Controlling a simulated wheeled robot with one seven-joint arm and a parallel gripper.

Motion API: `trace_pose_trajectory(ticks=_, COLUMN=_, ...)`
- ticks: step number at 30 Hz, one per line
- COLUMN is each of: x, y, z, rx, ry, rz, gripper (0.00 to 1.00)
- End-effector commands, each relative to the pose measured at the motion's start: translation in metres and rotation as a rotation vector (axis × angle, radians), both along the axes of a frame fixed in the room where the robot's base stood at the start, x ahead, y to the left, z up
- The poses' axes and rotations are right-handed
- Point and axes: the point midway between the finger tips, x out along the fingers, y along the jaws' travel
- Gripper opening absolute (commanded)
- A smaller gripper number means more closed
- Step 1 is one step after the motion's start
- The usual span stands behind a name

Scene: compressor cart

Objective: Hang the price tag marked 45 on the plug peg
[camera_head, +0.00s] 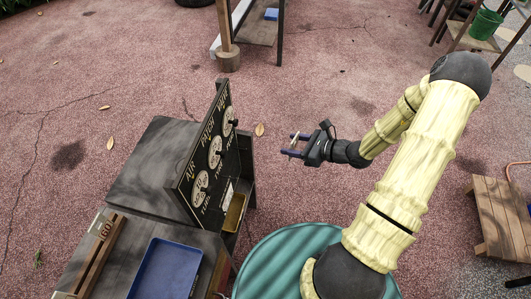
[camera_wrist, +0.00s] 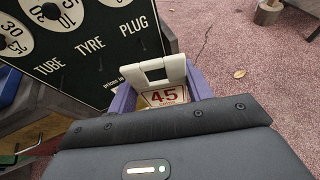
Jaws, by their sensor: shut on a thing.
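The price tag marked 45 (camera_wrist: 164,97) is a cream plate with red digits and a pale square loop on top. It sits between the purple fingers of my gripper (camera_wrist: 160,88), which is shut on it. In the head view my gripper (camera_head: 294,145) is in the air, to the right of the black board (camera_head: 214,150) and apart from it. In the wrist view the board (camera_wrist: 105,90) reads TUBE, TYRE and PLUG. The plug peg (camera_wrist: 143,44) appears as a small dark stub below PLUG, left of the tag's loop and apart from it.
The board stands on a dark cart (camera_head: 150,165). A blue tray (camera_head: 165,270), a wooden rack with a tag marked 60 (camera_head: 105,231) and a yellow bin (camera_head: 234,212) are near it. A green drum (camera_head: 285,265) stands in front.

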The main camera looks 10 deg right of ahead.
Motion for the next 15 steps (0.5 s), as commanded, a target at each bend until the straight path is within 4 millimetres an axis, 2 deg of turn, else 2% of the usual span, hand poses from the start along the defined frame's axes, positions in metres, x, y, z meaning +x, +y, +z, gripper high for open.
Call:
trace_pose_trajectory(ticks=4, x=0.000, y=0.001, z=-0.002, rx=0.000, ry=0.000, rz=0.003, gripper=0.29)
trace_pose_trajectory(ticks=8, x=0.003, y=0.006, z=-0.014, rx=-0.002, ry=-0.001, rz=0.021, gripper=0.29)
trace_pose_trajectory(ticks=15, x=0.017, y=0.033, z=-0.059, rx=-0.006, ry=-0.003, rz=0.118, gripper=0.29)
